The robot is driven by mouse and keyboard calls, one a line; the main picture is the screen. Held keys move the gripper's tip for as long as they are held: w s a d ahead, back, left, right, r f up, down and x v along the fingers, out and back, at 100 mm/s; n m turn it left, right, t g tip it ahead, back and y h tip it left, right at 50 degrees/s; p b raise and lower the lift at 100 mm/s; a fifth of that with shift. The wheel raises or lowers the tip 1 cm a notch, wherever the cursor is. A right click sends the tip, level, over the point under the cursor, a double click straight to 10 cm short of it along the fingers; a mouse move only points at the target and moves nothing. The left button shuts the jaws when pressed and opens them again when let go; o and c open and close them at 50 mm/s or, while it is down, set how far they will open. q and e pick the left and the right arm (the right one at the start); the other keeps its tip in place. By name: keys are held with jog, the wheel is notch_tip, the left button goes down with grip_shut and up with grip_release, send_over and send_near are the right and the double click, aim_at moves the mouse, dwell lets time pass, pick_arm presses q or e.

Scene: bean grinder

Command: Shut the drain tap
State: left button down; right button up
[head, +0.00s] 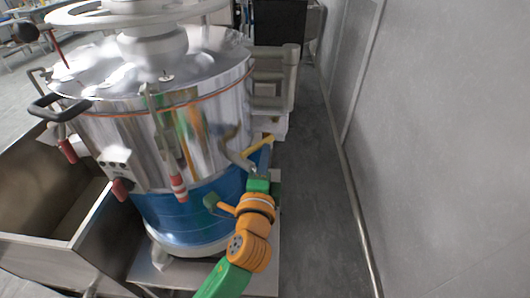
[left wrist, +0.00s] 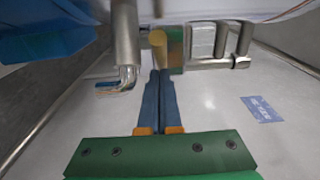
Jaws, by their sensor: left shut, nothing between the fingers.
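The grinder's steel drum (head: 190,125) stands at centre left in the head view, with a blue band around its lower part. The drain tap's yellow lever (head: 256,146) sticks out at the drum's lower right, beside a grey pipe. In the left wrist view, the yellow lever (left wrist: 158,42) is straight ahead, beside the tap's steel pipe (left wrist: 126,45). My left gripper (head: 267,144), with blue fingers, is shut and empty, its tips close to the lever. The fingertips (left wrist: 160,73) appear just below the lever; I cannot tell whether they touch it.
A steel trough (head: 45,190) stands at the left. A horizontal pipe (left wrist: 215,64) runs right of the tap in the left wrist view. A grey wall (head: 440,130) bounds the right side, with a strip of clear floor (head: 315,200) before it.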

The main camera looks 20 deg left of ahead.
pick_arm(q)
jog(key=shift+w+d+r+n+g+y+b, duration=0.1)
jog(key=shift+w+n+g+y+b, duration=0.1)
jog(key=shift+w+n+y, duration=0.3)
jog(key=shift+w+d+r+n+g+y+b, duration=0.1)
jog(key=shift+n+g+y+b, duration=0.15)
jog(key=shift+y, duration=0.45)
jog(key=shift+a, duration=0.15)
